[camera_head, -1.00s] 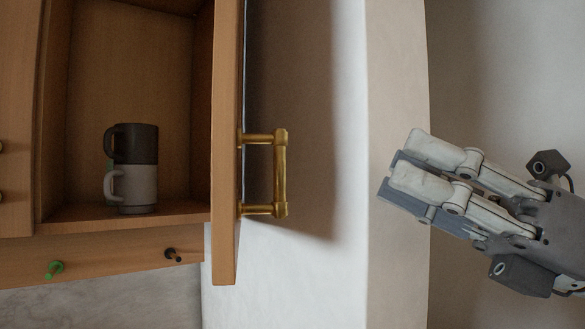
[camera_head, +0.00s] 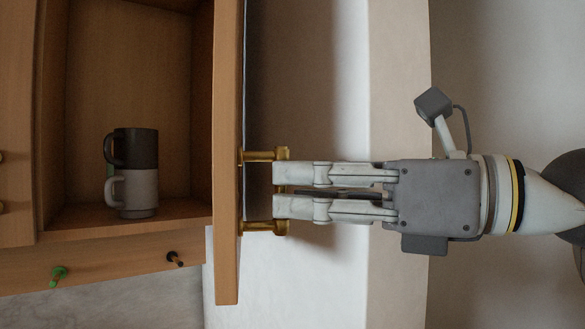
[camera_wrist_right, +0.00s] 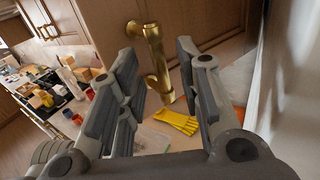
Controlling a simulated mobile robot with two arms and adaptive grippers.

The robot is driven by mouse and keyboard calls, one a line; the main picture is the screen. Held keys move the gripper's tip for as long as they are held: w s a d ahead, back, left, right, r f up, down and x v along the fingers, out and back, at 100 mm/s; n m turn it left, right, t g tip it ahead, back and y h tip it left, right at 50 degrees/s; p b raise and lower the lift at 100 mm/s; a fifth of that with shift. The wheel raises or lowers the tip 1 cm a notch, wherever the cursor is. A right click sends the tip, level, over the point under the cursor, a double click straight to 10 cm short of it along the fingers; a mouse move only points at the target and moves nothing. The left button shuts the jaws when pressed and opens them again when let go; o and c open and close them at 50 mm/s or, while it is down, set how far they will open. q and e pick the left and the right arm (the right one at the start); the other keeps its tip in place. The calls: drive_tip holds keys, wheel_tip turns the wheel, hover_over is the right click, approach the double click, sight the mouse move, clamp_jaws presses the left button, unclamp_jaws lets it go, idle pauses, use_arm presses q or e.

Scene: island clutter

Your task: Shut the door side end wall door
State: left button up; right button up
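The wooden cabinet door (camera_head: 228,120) stands open and shows nearly edge-on in the head view, at the right side of the open cabinet. Its brass bar handle (camera_head: 262,156) sticks out to the right. My right gripper (camera_head: 278,190) points left at the handle, its fingertips covering the middle of the bar. In the right wrist view the handle (camera_wrist_right: 157,62) shows between the spread fingers of my right gripper (camera_wrist_right: 160,82), which is open. Whether a finger touches the bar cannot be told. My left gripper is not in view.
A dark mug (camera_head: 136,148) sits on a light grey mug (camera_head: 138,193) inside the cabinet (camera_head: 85,222). Green (camera_head: 58,275) and dark (camera_head: 174,259) pegs stick out below. A pale wall (camera_head: 398,90) is behind my gripper. The wrist view shows a cluttered counter (camera_wrist_right: 45,115) and a yellow item (camera_wrist_right: 177,122).

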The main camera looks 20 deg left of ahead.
drive_tip(key=shift+w+a, duration=0.15)
drive_tip(key=shift+a, duration=0.75)
drive_tip(key=shift+c, duration=0.2)
clamp_jaws()
